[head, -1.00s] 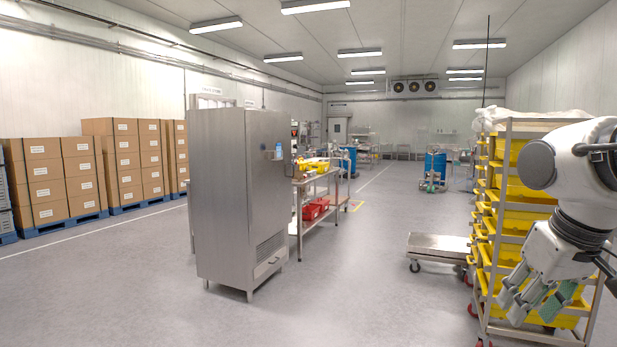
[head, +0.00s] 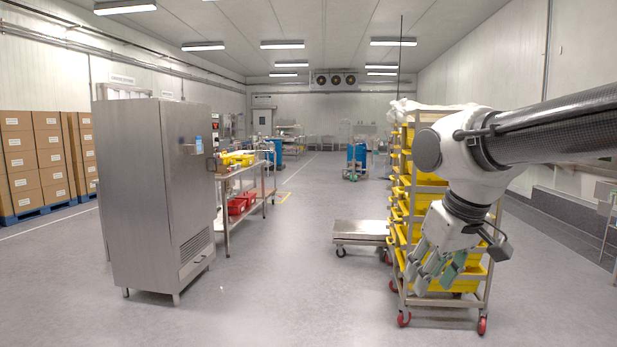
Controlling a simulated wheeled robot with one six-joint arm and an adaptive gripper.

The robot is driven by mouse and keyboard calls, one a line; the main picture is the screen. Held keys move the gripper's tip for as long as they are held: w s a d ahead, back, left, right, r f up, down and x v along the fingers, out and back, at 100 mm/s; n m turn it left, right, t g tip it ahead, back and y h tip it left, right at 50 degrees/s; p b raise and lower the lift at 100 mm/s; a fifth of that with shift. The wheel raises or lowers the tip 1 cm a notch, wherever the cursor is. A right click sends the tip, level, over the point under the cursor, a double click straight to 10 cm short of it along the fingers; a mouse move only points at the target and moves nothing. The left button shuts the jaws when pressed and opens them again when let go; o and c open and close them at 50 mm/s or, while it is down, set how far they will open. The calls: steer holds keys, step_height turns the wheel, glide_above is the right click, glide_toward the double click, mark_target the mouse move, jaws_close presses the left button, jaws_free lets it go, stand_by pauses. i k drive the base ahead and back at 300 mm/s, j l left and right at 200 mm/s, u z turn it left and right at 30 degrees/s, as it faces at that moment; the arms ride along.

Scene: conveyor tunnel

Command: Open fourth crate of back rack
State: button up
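A wheeled metal rack (head: 488,284) stands at the right in the head view. It holds several yellow crates (head: 468,281) stacked in tiers, their ends sticking out on its left side. Which crate is the fourth cannot be told, as my arm hides part of the rack. No other crate rack shows clearly. My gripper (head: 428,279) points down in front of the rack's lower part. Its fingers, with green pads, look spread apart, and nothing shows between them. Whether it touches the rack cannot be told.
A low steel platform cart (head: 361,228) stands left of the rack. A tall steel cabinet (head: 155,190) and a table with red and yellow bins (head: 240,204) stand further left. Boxes on pallets (head: 38,160) line the left wall.

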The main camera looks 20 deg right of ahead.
mark_target(423, 199)
steer(key=i+l+z, duration=0.25)
steer(key=i, duration=0.25)
steer(key=i+z, duration=0.3)
steer(key=i, duration=0.2)
steer(key=i+z, duration=0.15)
steer(key=i, duration=2.1)
steer(key=i+j+z, duration=0.25)
steer(key=i, duration=0.7)
steer(key=l, duration=0.1)
